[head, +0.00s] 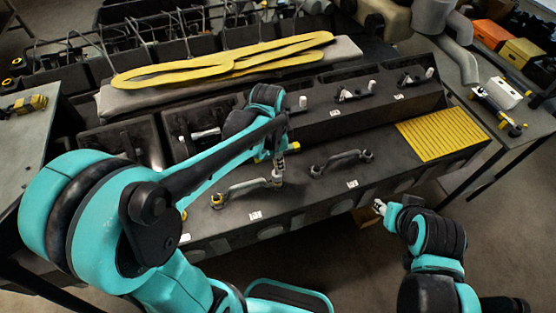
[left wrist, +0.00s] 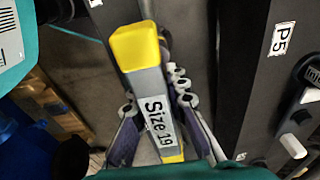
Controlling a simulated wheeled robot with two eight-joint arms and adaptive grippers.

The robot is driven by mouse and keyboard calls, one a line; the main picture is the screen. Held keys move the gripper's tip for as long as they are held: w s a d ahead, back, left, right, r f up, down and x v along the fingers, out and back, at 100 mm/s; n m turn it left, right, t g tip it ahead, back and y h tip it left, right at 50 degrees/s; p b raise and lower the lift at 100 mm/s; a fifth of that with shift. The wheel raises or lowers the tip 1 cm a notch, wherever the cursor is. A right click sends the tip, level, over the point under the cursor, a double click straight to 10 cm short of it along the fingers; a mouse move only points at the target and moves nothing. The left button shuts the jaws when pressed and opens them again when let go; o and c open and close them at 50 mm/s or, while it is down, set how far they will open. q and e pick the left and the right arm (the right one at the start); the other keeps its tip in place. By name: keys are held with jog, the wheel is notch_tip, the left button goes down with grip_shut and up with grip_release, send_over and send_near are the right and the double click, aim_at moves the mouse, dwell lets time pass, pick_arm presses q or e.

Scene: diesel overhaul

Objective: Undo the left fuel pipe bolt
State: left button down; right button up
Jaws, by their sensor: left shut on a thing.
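A grey fuel pipe (head: 245,187) lies on the dark engine ledge, with a yellow ring (head: 217,201) at its left end. My left gripper (head: 279,150) is above the pipe's right end. It is shut on a grey and yellow tool marked "Size 19" (left wrist: 155,105), seen between the fingers in the left wrist view. A silver upright part (head: 278,172) reaches down from the gripper to the pipe's right end and hides the bolt there; I cannot tell whether it is seated. My right gripper (head: 379,207) is low near the ledge's front edge, its jaws too small to judge.
A second grey pipe (head: 341,162) lies to the right on the ledge. A yellow ribbed mat (head: 442,134) covers the ledge's right end. Yellow gaskets (head: 220,65) lie on a pale pad behind. A side table at the right holds a white box (head: 503,92) and several tools.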

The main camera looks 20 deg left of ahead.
pick_arm(q)
jog(key=shift+f+b, duration=0.7)
jog(key=shift+f, duration=0.15)
jog(key=shift+r, duration=0.1)
